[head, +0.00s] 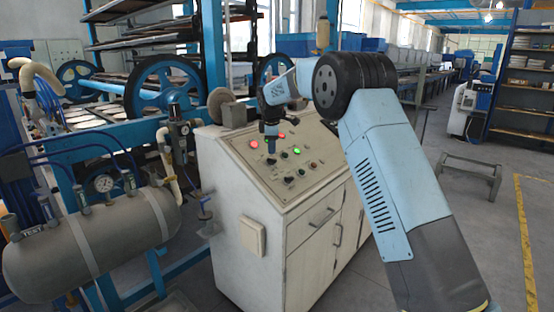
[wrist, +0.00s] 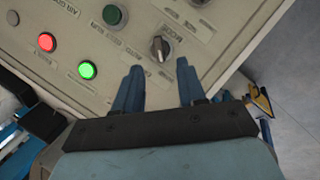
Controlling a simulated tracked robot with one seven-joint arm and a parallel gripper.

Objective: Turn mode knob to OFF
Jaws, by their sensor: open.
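The mode knob (wrist: 158,47) is a small dark rotary knob with a lighter pointer bar, beside a label that appears upside down and seems to read MODE. It sits on the beige control panel (head: 240,150). In the wrist view my gripper (wrist: 158,68) is open, with its two blue fingers apart and nothing between them. The knob lies just beyond the fingertips, roughly centred between them; contact is not visible. In the head view my gripper (head: 271,146) points down over the panel's upper part. Which of the small dark knobs there is the mode knob, I cannot tell.
A lit red button (wrist: 46,41), a lit green button (wrist: 87,70) and a dark green button (wrist: 115,15) are on the panel near the fingers. A grey tank with a gauge (head: 104,183) stands left of the cabinet. Floor to the right is mostly clear.

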